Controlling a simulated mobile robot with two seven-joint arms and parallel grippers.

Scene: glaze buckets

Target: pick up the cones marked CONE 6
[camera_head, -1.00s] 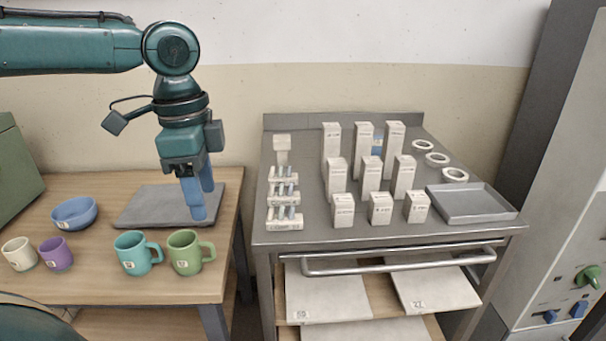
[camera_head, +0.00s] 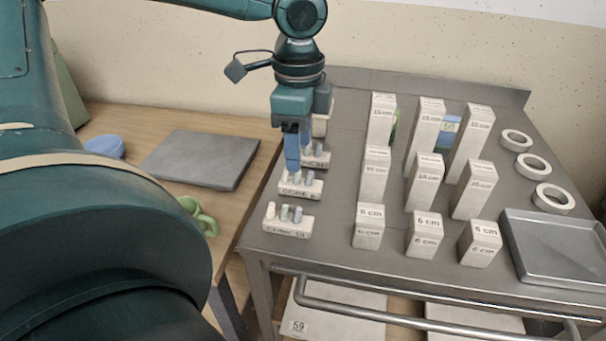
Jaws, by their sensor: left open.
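Three pale blocks holding small upright cones stand along the left side of the metal cart. The front block (camera_head: 291,223) has a label that seems to end in 10. The middle block (camera_head: 301,190) reads CONE with its number partly hidden or unclear. The back block (camera_head: 322,163) is partly behind my gripper, and its label is hard to read. I cannot confirm which is marked CONE 6. My left gripper (camera_head: 297,162) points down over the middle and back blocks. It is open, its blue fingers close to the cones, hiding some. I cannot tell whether it touches any. My right gripper is not in view.
Several tall pale blocks (camera_head: 375,170) marked in cm stand right of the cones. White rings (camera_head: 554,198) and a grey tray (camera_head: 555,250) are at the right. A wooden table with a grey slab (camera_head: 203,158), blue bowl (camera_head: 104,147) and green mug (camera_head: 199,216) is at left.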

